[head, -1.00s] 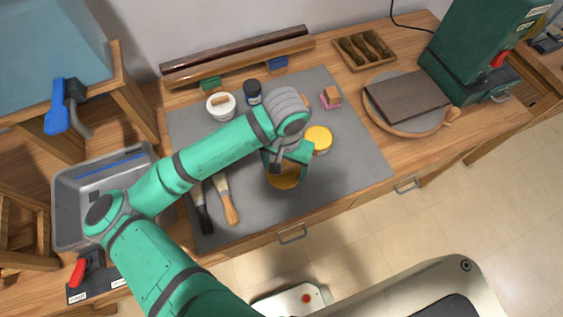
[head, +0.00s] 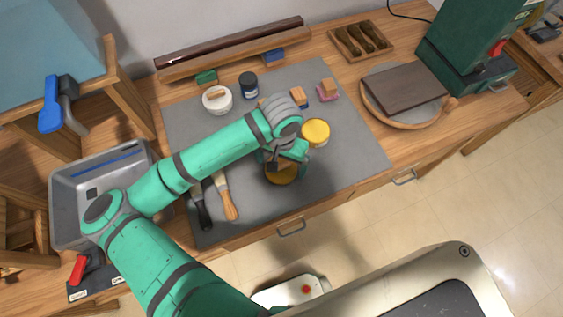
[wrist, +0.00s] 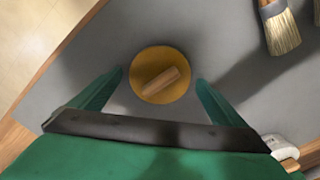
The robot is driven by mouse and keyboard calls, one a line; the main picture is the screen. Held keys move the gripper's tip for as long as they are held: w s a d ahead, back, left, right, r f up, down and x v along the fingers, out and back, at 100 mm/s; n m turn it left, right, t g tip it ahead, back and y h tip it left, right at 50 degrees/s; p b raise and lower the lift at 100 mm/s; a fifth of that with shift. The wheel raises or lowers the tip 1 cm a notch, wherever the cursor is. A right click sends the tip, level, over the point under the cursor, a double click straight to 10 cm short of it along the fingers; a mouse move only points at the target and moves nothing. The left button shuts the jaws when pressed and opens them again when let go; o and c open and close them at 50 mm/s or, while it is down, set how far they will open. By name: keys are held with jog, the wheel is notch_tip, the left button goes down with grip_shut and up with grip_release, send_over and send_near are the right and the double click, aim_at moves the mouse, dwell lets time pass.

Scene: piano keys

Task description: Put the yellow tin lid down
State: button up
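The yellow tin lid (head: 281,175) is a round, dull yellow disc on the grey mat near its front edge. In the wrist view the lid (wrist: 150,92) has a short wooden bar across its top. My gripper (wrist: 160,77) is open, with its two green fingers apart on either side of the lid; I see no contact. In the head view my gripper (head: 283,160) is just above the lid and hides part of it. A tin with a bright yellow top (head: 315,131) stands behind and to the right.
A white tub (head: 217,99), a dark blue jar (head: 249,85) and small blocks (head: 327,90) stand farther back. The grey mat (head: 345,165) is bare to the right of the lid.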

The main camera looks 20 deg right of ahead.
aim_at(281, 164)
notch_tip(281, 164, up, 12)
jog(key=shift+r, duration=0.2)
dwell(0.6)
dwell(0.5)
